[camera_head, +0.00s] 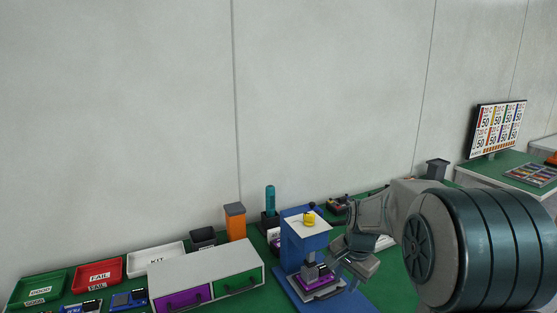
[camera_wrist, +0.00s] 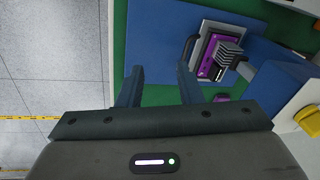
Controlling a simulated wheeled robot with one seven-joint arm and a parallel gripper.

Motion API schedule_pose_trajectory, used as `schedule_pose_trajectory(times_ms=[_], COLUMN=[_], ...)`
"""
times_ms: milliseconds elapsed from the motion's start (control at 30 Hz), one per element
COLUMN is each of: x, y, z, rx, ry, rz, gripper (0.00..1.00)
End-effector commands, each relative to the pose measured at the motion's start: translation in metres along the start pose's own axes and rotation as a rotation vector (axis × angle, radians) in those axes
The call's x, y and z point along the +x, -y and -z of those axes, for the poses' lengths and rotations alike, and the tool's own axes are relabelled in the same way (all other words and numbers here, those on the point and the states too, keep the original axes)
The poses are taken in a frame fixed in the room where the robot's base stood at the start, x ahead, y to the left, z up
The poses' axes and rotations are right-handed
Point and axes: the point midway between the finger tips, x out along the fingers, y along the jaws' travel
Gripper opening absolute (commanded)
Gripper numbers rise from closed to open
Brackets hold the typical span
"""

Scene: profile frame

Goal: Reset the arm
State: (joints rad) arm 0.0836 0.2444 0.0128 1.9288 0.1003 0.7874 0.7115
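My gripper (camera_wrist: 160,85) is open and empty in the wrist view, its two fingers apart over the edge of the green bench. Just beyond the fingertips is a blue fixture base (camera_wrist: 170,30) holding a purple part (camera_wrist: 213,60) under a grey clamp head (camera_wrist: 230,55). In the head view my arm (camera_head: 460,250) reaches in from the right, with the wrist beside the blue fixture (camera_head: 296,250). The purple part (camera_head: 322,284) shows low in the fixture. The fingertips are hard to make out in the head view.
A cabinet (camera_head: 215,265) with a purple and a green drawer stands left of the fixture. Green (camera_head: 38,287), red (camera_head: 97,274) and white (camera_head: 155,259) trays lie farther left. A yellow knob (camera_head: 309,219) tops the fixture. A screen (camera_head: 497,128) stands back right. Open floor (camera_wrist: 50,60) lies left of the bench.

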Motion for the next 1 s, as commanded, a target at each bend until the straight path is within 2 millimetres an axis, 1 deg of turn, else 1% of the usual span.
schedule_pose_trajectory(times_ms=[33,167,200,300,500,600,733,800,900,1000], x=[-0.013,-0.042,-0.050,-0.069,-0.092,-0.098,-0.100,-0.100,-0.100,-0.100], y=[-0.006,-0.027,-0.034,-0.055,-0.100,-0.121,-0.143,-0.151,-0.157,-0.159], z=[-0.009,-0.038,-0.048,-0.072,-0.119,-0.140,-0.160,-0.166,-0.172,-0.173], rx=[-0.043,-0.184,-0.231,-0.349,-0.578,-0.682,-0.786,-0.825,-0.856,-0.867], ry=[-0.008,-0.025,-0.031,-0.045,-0.072,-0.084,-0.095,-0.099,-0.101,-0.102], rz=[0.003,0.006,0.005,0.003,-0.004,-0.008,-0.015,-0.018,-0.021,-0.021], gripper=[0.33,0.33,0.33,0.33,0.33,0.33,0.33,0.33,0.33,0.33])
